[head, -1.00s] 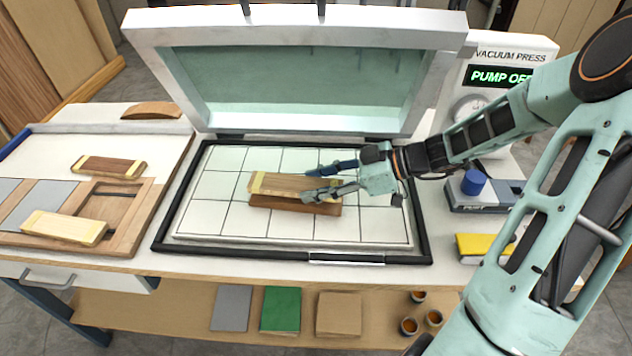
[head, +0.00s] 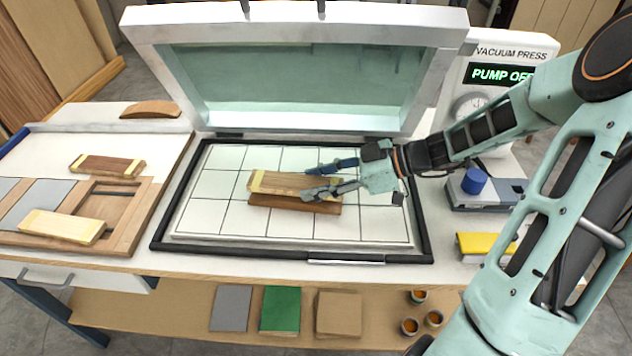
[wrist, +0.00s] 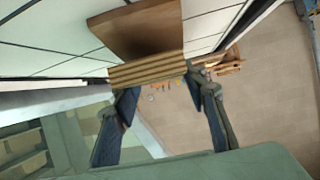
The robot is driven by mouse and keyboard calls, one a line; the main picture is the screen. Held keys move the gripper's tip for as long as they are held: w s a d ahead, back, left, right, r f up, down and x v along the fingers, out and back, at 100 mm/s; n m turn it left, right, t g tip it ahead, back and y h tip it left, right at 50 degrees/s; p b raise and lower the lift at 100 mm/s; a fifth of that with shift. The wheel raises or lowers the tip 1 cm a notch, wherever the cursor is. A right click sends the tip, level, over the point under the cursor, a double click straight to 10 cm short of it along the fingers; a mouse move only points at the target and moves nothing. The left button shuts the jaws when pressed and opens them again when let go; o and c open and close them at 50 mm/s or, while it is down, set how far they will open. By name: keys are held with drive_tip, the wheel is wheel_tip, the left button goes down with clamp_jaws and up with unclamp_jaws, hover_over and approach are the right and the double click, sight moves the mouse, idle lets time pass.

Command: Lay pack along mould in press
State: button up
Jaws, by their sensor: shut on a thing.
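The pack (head: 285,184) is a thin wooden stack with a pale yellow band at its left end. My gripper (head: 330,178) is shut on its right part and holds it above the darker brown mould (head: 295,203) in the open press. In the head view the pack covers most of the mould's top and runs roughly along it; whether they touch I cannot tell. In the wrist view the layered edge of the pack (wrist: 147,70) shows between my fingertips (wrist: 160,85), with the brown mould (wrist: 138,30) beyond it.
The press lid (head: 300,70) stands open behind the gridded bed (head: 200,215), inside a black frame (head: 160,235). The vacuum press box (head: 505,75) reads PUMP OFF. At left are a wooden tray (head: 130,220) and two wooden blocks. Bare grid surrounds the mould.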

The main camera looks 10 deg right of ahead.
drive_tip(key=shift+s+f+b, duration=0.15)
drive_tip(key=shift+f+b, duration=0.75)
drive_tip(key=shift+b, duration=0.15)
idle(0.9)
drive_tip(key=o, duration=1.3)
drive_tip(key=shift+d+f, duration=0.1)
